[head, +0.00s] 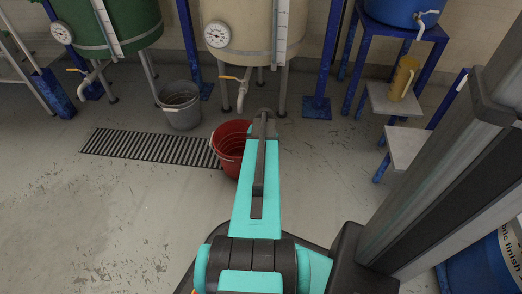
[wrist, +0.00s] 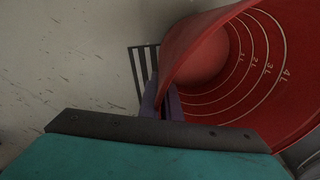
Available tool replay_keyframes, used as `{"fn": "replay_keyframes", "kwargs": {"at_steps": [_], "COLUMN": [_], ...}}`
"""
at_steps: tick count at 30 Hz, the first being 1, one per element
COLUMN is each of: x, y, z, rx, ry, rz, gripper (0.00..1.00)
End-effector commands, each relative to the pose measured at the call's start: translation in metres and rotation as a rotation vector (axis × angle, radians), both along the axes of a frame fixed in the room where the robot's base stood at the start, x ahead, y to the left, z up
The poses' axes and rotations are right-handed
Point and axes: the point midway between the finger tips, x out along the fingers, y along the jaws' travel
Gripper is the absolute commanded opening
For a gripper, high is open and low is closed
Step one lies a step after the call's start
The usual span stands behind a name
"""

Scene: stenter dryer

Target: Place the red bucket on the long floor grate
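The red bucket (head: 228,143) shows in the head view at the right end of the long floor grate (head: 140,146), partly hidden behind my arm. In the wrist view I look into the bucket (wrist: 235,75), with white litre marks on its inner wall. My gripper (wrist: 164,98) has its purple fingers close together at the rim, one on each side of the wall, and appears shut on it. In the head view the fingers are hidden by my arm. A short piece of the grate (wrist: 137,68) shows left of the bucket in the wrist view. I cannot tell whether the bucket touches the floor.
A grey bucket (head: 180,106) stands behind the grate, under the green tank (head: 105,22) and left of the cream tank (head: 252,35). Blue stands with small steps (head: 392,100) and a yellow jug (head: 402,78) are at right. A blue drum (head: 485,265) is at lower right. Floor at left is clear.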

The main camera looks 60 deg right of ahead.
Motion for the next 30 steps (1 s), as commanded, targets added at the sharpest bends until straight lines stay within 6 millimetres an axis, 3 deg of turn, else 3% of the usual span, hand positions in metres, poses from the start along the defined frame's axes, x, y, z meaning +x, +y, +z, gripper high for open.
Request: {"fn": "replay_keyframes", "kwargs": {"at_steps": [11,16,30], "x": [-0.0002,-0.0004,-0.0016], "y": [-0.0005,-0.0005,0.0003], "z": [-0.0048,-0.0048,0.0026], "rx": [-0.001,-0.001,0.0], "ry": [-0.001,-0.001,0.0], "rz": [-0.001,-0.001,-0.001], "gripper": [0.0,0.26,0.26]}}
